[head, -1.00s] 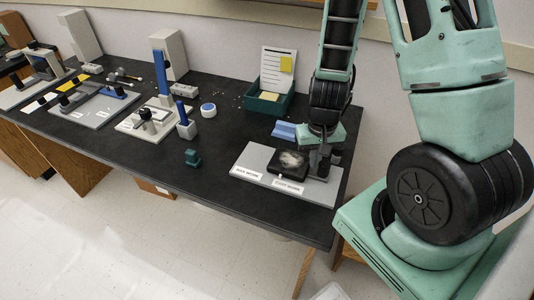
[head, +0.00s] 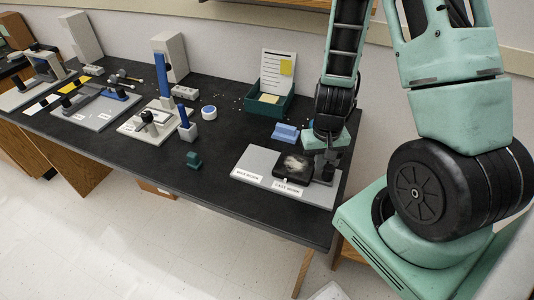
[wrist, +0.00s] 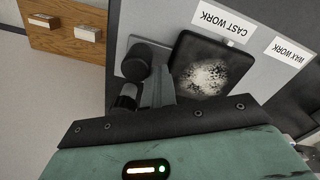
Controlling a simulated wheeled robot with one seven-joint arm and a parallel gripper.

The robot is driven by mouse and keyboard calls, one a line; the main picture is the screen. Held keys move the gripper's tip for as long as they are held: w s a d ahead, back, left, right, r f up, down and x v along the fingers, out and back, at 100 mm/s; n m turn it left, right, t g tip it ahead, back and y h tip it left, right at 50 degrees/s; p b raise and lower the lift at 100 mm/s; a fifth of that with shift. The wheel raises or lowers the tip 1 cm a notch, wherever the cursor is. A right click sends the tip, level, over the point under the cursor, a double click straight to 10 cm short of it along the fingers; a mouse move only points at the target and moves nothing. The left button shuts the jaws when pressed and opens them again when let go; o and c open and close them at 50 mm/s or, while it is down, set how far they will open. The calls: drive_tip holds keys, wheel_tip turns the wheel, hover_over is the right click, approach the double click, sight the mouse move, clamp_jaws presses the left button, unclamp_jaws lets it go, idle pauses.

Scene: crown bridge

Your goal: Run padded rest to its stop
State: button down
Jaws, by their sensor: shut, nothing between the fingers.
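The padded rest (head: 293,167), a black square pad with a pale worn patch, sits on a grey base plate (head: 258,160) at the table's right end. It also shows in the wrist view (wrist: 210,68). A small white mark on its front edge is by the "CAST WORK" label (wrist: 220,22); the "WAX WORK" label (head: 247,175) is farther left. My gripper (wrist: 160,82) is shut and empty, low over the plate beside the pad. A black round knob (wrist: 138,60) stands close to the fingers; I cannot tell whether they touch it. The stop is not clearly visible.
A blue block (head: 285,132) and a green tray with a card (head: 268,106) stand behind the plate. A small green block (head: 193,159) is to the left. The table's front edge is close to the plate.

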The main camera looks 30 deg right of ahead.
sight(316, 173)
drive_tip(key=shift+s+d+p, duration=0.35)
drive_tip(key=shift+s+p, duration=0.1)
drive_tip(key=shift+p, duration=1.45)
drive_tip(key=shift+w+a+p, duration=0.3)
drive_tip(key=shift+w+a, duration=0.1)
drive_tip(key=shift+w, duration=0.25)
wheel_tip(316, 173, up, 7)
drive_tip(key=p, duration=0.6)
